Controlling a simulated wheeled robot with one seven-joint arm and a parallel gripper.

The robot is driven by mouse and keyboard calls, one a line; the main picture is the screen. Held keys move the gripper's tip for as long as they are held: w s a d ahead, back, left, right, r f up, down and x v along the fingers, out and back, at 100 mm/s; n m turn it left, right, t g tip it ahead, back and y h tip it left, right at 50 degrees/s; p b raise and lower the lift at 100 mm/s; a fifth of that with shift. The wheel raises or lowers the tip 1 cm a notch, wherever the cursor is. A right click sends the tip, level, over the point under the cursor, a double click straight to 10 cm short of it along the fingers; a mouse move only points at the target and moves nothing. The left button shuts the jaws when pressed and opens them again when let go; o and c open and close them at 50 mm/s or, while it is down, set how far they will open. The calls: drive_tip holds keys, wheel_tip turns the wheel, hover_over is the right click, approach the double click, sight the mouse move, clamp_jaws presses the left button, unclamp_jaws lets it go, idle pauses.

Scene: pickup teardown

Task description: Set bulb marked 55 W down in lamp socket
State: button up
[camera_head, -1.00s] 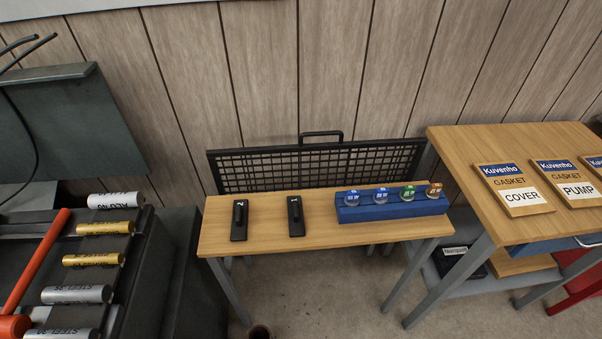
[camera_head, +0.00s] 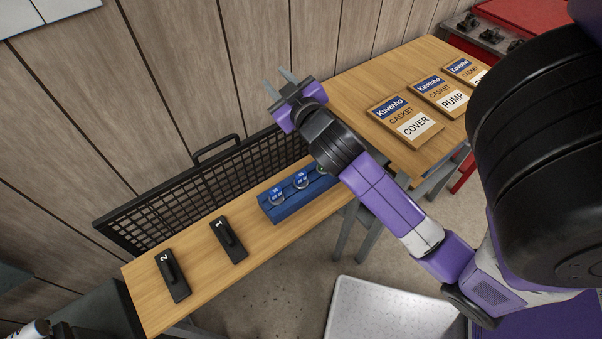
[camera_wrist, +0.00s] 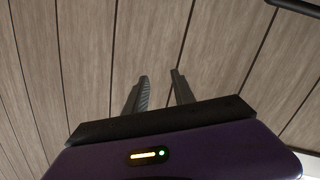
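Two blue-labelled bulbs, a left one (camera_head: 276,196) and a right one (camera_head: 301,179), stand in a blue rack (camera_head: 290,206) on the wooden bench. Part of a green one (camera_head: 321,168) shows beside my arm, which hides the rest of the rack. The wattage marks are too small to read. My gripper (camera_head: 281,86) is raised above and behind the rack, near the wall. Its fingers are apart and empty; the wrist view also shows the open fingers (camera_wrist: 158,92) against the wall panels. I cannot make out a lamp socket.
Two black blocks marked 2 (camera_head: 173,275) and 1 (camera_head: 229,240) lie on the bench (camera_head: 205,272). A black mesh panel (camera_head: 205,195) stands behind it. A higher table (camera_head: 375,78) with gasket boxes (camera_head: 405,120) is at the right. A pale tray-like surface (camera_head: 390,315) lies below.

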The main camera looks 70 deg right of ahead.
drive_tip(key=s+d+r+m+g+h+p, duration=0.1)
drive_tip(key=s+d+r+m+g, duration=0.1)
drive_tip(key=s+d+m+g, duration=0.3)
drive_tip(key=s+d+r+m+g+h+p, duration=0.1)
drive_tip(key=s+d+r+m+g, duration=0.15)
drive_tip(key=d+m+g, duration=0.4)
drive_tip(key=m+y+p, duration=0.3)
drive_tip(key=m+y, duration=0.7)
drive_tip(key=y, duration=0.4)
hover_over(301, 174)
wheel_tip(301, 174, down, 15)
drive_tip(key=shift+n, duration=0.25)
wheel_tip(301, 174, down, 10)
drive_tip(key=b, duration=0.8)
clamp_jaws()
